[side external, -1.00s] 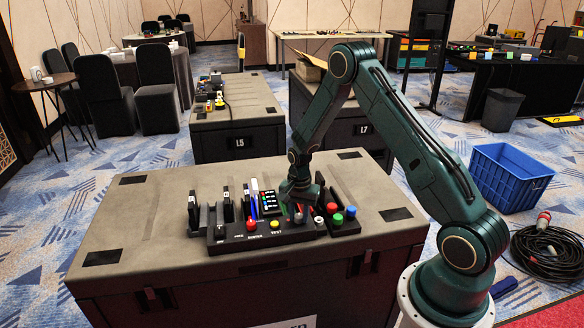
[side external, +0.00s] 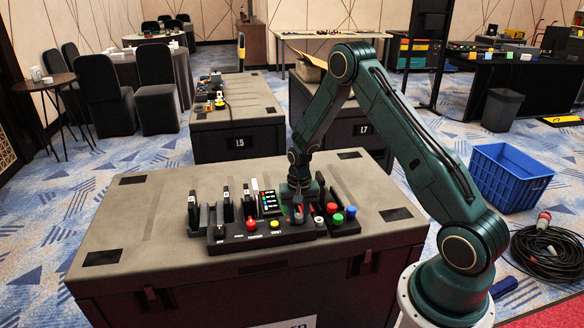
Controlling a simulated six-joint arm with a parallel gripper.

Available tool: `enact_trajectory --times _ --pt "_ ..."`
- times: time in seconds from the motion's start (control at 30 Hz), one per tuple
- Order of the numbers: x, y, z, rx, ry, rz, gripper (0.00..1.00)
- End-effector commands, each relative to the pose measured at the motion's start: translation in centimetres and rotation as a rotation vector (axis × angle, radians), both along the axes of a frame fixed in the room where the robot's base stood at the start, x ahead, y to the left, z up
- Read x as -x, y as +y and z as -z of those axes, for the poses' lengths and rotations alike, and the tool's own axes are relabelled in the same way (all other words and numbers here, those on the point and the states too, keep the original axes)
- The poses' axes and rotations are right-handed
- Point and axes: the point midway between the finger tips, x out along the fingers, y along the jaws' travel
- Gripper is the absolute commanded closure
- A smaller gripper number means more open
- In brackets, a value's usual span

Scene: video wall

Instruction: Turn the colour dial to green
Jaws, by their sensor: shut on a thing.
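A dark control panel (side external: 232,238) lies on top of the grey case. It carries a red button (side external: 251,225), a yellow button (side external: 274,223) and, at its right end, a pale knob (side external: 319,221). A small display (side external: 269,203) with coloured rows stands behind the panel. My gripper (side external: 299,211) points down at the panel's right part and is shut on what seems to be the colour dial. The jaws hide most of the dial, so its pointer and setting cannot be read.
Red, green and blue knobs (side external: 337,219) sit right of the panel, close to my gripper. Several dark upright pieces (side external: 228,207) stand at the left. The case top (side external: 150,220) is clear further left. A blue crate (side external: 508,178) and coiled cable (side external: 548,252) lie on the floor.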

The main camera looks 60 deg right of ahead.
Motion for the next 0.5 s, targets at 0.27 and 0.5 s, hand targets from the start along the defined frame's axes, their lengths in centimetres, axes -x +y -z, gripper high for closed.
enact_trajectory --times 0.27,0.5 --pt "0.01 0.01 0.0 -0.001 0.001 -0.159 0.94" --pt "0.01 0.01 0.01 -0.001 0.001 -0.211 0.94"
